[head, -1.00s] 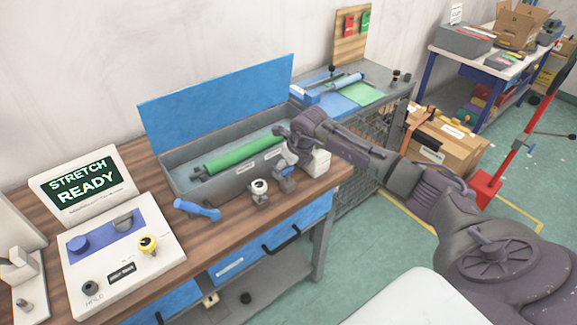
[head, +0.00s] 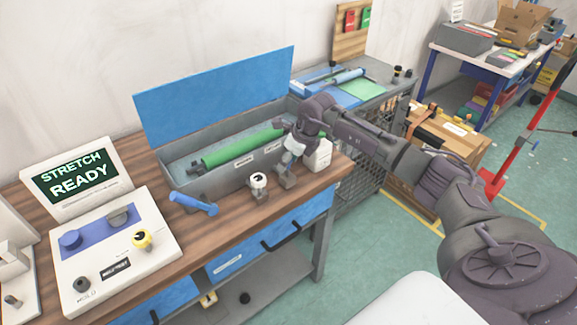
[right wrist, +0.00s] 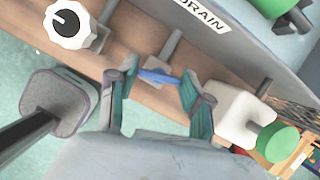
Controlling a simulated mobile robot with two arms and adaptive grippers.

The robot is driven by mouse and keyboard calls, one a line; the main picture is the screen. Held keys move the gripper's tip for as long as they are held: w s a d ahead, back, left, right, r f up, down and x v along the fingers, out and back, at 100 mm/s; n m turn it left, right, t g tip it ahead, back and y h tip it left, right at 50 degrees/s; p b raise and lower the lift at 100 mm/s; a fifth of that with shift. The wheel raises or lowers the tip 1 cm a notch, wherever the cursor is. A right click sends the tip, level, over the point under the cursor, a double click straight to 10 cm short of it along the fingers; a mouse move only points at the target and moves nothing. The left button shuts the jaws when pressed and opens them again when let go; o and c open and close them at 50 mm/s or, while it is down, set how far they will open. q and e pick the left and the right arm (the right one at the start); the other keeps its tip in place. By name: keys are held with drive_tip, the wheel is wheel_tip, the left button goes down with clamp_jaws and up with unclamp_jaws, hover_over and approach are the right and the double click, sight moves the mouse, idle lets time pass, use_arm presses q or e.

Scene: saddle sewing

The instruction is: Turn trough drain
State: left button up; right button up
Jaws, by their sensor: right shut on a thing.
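The grey trough (head: 222,181) stands on the wooden bench with its blue lid raised, and a green roll (head: 235,147) lies inside. A DRAIN label (right wrist: 203,14) is on its wall in the right wrist view. The drain valve (head: 287,181) sits at the trough's front right. Its small blue handle (right wrist: 158,77) lies between the fingers of my right gripper (right wrist: 159,74), which is shut on it. In the head view my right gripper (head: 292,146) hides the handle. My left gripper is in neither view.
A valve with a white knob (head: 258,181) and a blue-handled valve (head: 192,203) stand to the left. A white container (head: 319,155) stands close on the right. The control panel (head: 112,245) with its STRETCH READY screen (head: 77,177) is at left.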

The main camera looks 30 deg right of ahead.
drive_tip(key=n+y+b, duration=0.1)
drive_tip(key=n+b, duration=0.2)
drive_tip(key=shift+w+d+f, duration=0.1)
drive_tip(key=shift+n+g+y+b, duration=0.45)
drive_tip(key=shift+n+b, duration=0.3)
drive_tip(key=shift+n, duration=0.55)
drive_tip(key=shift+r, duration=0.2)
drive_tip(key=o, duration=1.2)
drive_tip(key=shift+c, duration=0.2)
drive_tip(key=v, duration=1.2)
drive_tip(key=shift+w, duration=0.2)
